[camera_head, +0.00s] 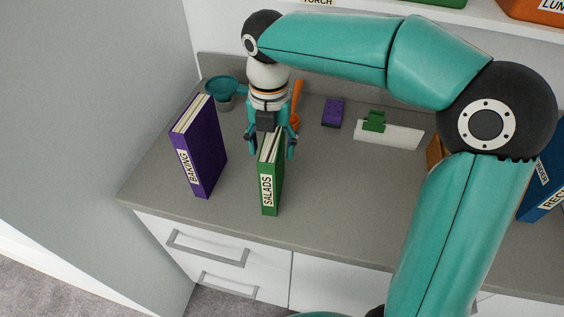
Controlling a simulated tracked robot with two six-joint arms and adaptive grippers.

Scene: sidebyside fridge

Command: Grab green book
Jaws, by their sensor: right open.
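The green book (271,189), labelled SALADS, stands upright on the grey counter (327,211). My right gripper (271,147) points down over the book's top rear part. My left gripper is not in view.
A purple book (207,147) labelled BAKING stands to the left. Behind are a teal bowl-like object (221,88), an orange utensil (297,101), a purple block (333,112) and a green clip on a white board (388,133). A blue book (546,172) is at the right. White drawers lie below.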

